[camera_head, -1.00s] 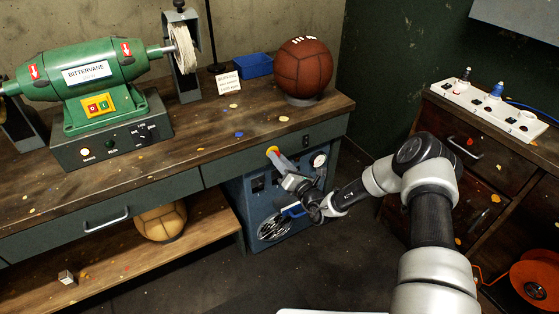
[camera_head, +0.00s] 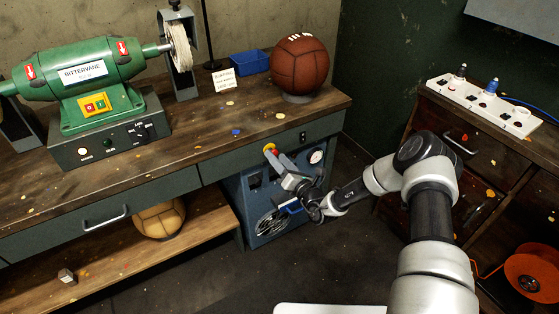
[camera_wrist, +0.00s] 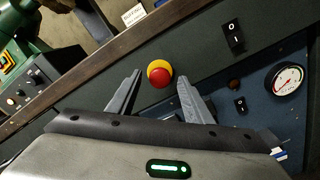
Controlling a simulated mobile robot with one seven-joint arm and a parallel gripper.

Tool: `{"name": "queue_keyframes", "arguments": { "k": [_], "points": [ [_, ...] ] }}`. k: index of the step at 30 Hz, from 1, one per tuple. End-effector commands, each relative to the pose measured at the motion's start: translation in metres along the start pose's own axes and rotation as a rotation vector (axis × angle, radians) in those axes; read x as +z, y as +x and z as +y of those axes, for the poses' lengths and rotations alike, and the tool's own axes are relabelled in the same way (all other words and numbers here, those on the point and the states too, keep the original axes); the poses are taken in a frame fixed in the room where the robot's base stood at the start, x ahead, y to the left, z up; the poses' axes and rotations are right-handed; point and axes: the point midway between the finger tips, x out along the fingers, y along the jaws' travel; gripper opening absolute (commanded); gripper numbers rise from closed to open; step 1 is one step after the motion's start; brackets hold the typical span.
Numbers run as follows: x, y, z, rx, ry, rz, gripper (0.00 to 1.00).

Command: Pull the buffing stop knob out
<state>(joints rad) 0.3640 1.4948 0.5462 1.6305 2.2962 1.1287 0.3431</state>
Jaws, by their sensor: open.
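The buffing stop knob is a red mushroom button (camera_wrist: 160,78) on a yellow collar. It sits on the dark green front panel just under the bench edge. It also shows small in the head view (camera_head: 270,148). My gripper (camera_wrist: 161,88) is open, with one grey finger to the left of the knob and one to the right. Nothing is between the fingers that I can see held. In the head view my gripper (camera_head: 277,157) is just below and in front of the knob. Whether a finger touches it, I cannot tell.
A rocker switch (camera_wrist: 233,37) is on the same panel, right of the knob. A gauge (camera_wrist: 285,78) and a smaller switch (camera_wrist: 240,104) are on the blue cabinet below. A leather ball (camera_head: 300,65) and a green buffing machine (camera_head: 82,72) stand on the bench.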

Motion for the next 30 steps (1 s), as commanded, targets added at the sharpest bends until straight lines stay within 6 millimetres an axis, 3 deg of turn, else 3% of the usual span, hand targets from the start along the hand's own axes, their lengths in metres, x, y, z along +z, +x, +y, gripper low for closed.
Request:
{"name": "queue_keyframes", "arguments": {
  "k": [7, 21, 30],
  "points": [
    [0.002, -0.022, 0.000, -0.003, 0.002, 0.000, 0.46],
    [0.001, -0.133, 0.000, -0.004, 0.003, 0.000, 0.46],
    [0.001, -0.172, 0.000, -0.002, 0.000, -0.001, 0.46]
  ]
}}
